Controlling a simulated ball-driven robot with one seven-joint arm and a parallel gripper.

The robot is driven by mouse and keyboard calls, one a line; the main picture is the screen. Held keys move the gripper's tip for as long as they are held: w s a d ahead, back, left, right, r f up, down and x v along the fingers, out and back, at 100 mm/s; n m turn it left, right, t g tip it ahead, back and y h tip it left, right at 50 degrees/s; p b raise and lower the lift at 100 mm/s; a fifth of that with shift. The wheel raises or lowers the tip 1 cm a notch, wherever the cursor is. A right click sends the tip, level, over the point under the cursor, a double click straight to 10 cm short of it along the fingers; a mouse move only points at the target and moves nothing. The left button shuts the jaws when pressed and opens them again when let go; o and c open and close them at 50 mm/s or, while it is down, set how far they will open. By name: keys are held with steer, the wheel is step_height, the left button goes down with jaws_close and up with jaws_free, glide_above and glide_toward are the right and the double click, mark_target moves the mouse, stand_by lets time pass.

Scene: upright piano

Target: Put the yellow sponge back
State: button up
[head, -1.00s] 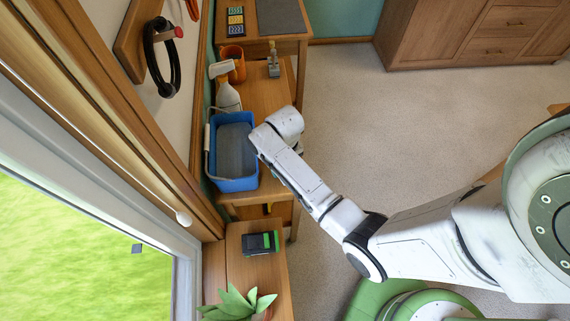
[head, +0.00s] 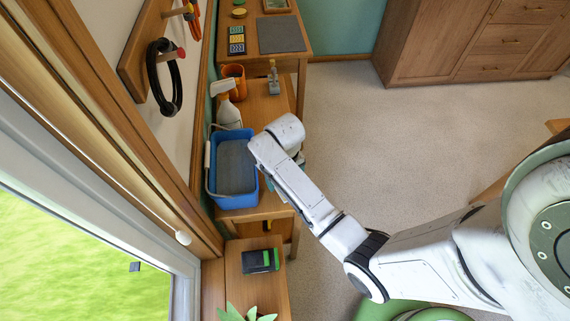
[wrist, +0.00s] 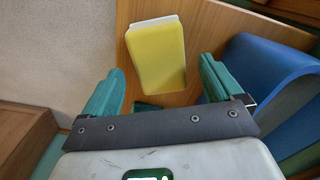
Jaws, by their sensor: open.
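A yellow sponge (wrist: 157,55) with a white layer along its far edge shows in the wrist view, on a wooden surface. My gripper (wrist: 161,68) is open, with its two green fingers on either side of the sponge's lower part in the picture. Nothing is visibly clamped; whether a finger touches the sponge I cannot tell. In the head view my arm's end is over the right edge of the wooden bench (head: 268,112), and I cannot make out the sponge there.
A blue bucket (head: 237,201) holding something grey stands left of my arm's end; its blue side fills the wrist view's right (wrist: 255,75). A spray bottle (head: 227,110), orange mug (head: 235,80) and small metal-topped tool (head: 273,80) stand behind it. Open floor (head: 390,130) lies right.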

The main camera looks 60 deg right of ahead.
step_height(320, 180, up, 8)
steer(key=s+a+n+t, duration=0.1)
steer(key=s+a+n, duration=0.4)
steer(key=s+a, duration=0.6)
steer(key=s, duration=0.3)
steer(key=shift+s+a, duration=0.15)
steer(key=shift+a, duration=0.05)
steer(key=shift+f+b, duration=0.8)
steer(key=shift+b, duration=0.05)
